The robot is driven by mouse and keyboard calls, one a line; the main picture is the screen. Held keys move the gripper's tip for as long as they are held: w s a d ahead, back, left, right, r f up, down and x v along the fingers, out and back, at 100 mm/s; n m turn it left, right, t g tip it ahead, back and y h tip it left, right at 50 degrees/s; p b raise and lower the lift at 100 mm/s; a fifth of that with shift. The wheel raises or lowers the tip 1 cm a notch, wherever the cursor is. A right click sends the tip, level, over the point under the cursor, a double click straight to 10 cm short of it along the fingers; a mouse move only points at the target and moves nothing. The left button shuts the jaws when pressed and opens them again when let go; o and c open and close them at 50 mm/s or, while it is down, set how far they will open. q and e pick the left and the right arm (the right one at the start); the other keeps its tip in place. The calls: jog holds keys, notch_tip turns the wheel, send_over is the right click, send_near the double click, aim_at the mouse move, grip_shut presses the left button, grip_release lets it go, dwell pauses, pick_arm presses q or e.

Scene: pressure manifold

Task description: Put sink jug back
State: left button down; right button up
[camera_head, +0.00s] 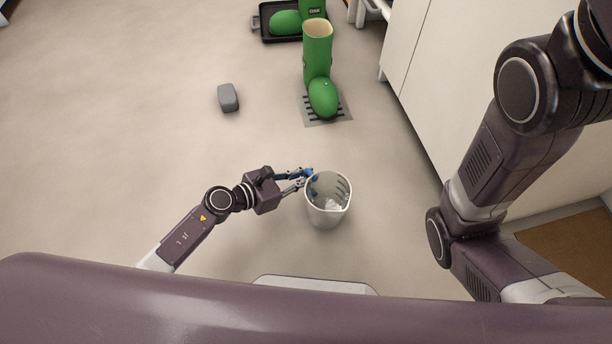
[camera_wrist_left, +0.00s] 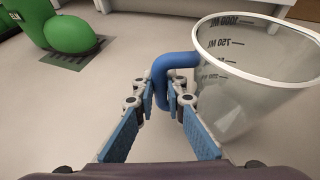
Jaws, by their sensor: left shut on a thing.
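The sink jug (camera_head: 328,208) is a clear measuring jug with a white rim, dark scale marks and a blue handle. In the head view it is at the centre, in front of my base. My left gripper (camera_head: 304,178) reaches it from the left and is shut on the blue handle. In the left wrist view the handle (camera_wrist_left: 160,80) runs down between the blue finger pads, and the jug body (camera_wrist_left: 255,75) stands to the right, its mouth up. My right arm shows at the right, but its gripper is out of view.
A green boot (camera_head: 318,60) stands on a dark grate in the floor. A grey block (camera_head: 228,97) lies on the floor. White cabinets (camera_head: 425,75) line the right side. The floor at left is clear.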

pick_arm(q)
jog(key=shift+f, duration=0.15)
jog(key=c, duration=2.4)
grip_release()
jog(key=shift+f, duration=0.1)
jog(key=o, duration=0.4)
